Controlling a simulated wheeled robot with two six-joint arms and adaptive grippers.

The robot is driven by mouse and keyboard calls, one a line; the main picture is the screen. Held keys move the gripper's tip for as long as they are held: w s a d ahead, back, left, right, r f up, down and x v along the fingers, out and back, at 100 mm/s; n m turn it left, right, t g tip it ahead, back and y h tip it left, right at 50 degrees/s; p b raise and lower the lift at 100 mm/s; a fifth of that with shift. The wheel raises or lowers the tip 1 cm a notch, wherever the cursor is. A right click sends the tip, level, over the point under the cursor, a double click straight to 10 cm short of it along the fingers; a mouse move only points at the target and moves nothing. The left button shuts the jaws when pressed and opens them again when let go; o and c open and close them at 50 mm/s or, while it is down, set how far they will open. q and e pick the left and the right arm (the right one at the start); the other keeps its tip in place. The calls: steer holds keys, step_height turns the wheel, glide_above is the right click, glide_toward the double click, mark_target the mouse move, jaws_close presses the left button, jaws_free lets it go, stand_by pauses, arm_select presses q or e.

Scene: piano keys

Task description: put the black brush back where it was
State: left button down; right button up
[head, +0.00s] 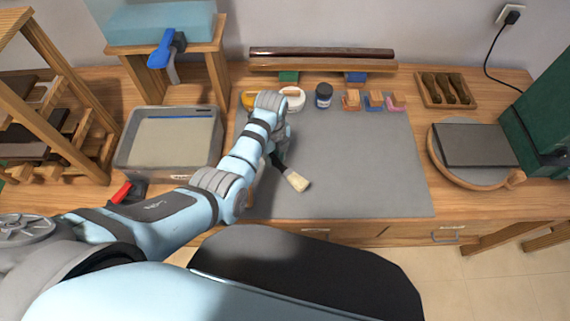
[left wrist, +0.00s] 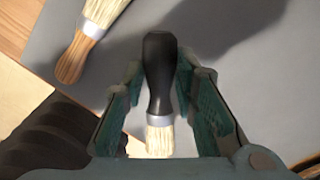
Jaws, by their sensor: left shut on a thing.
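The black brush (head: 297,181) has a black handle and pale bristles. In the head view it shows below my left gripper (head: 276,154), over the grey mat (head: 365,165), its bristles pointing toward the lower right. In the left wrist view my left gripper (left wrist: 160,95) is shut on the black handle (left wrist: 160,70), one finger on each side, bristles toward the palm. In the head view the arm hides part of the handle. I cannot tell whether the brush touches the mat. My right gripper is in neither view.
A wooden-handled brush (left wrist: 78,55) lies near the mat's edge in the left wrist view. Jars (head: 324,95) and small coloured blocks (head: 374,101) line the mat's back. A grey tub (head: 168,142) stands left, a round board (head: 475,150) right. The mat's right half is clear.

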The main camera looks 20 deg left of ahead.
mark_target(274, 171)
arm_select(q)
step_height(274, 171, down, 6)
steer(key=b, duration=0.4)
steer(key=shift+s+a+r+b, duration=0.1)
steer(key=shift+s+r+b, duration=0.05)
steer(key=shift+r+b, duration=0.15)
steer(key=shift+r, duration=0.25)
steer(key=c, duration=1.3)
jaws_free()
steer(key=shift+f, duration=0.15)
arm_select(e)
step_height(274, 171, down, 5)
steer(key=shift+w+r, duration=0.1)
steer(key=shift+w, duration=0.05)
arm_select(q)
steer(key=shift+r+p, duration=0.4)
steer(key=shift+r, duration=0.05)
step_height(274, 171, up, 12)
steer(key=p, duration=0.3)
steer(key=shift+s+f, duration=0.1)
steer(key=shift+f, duration=0.1)
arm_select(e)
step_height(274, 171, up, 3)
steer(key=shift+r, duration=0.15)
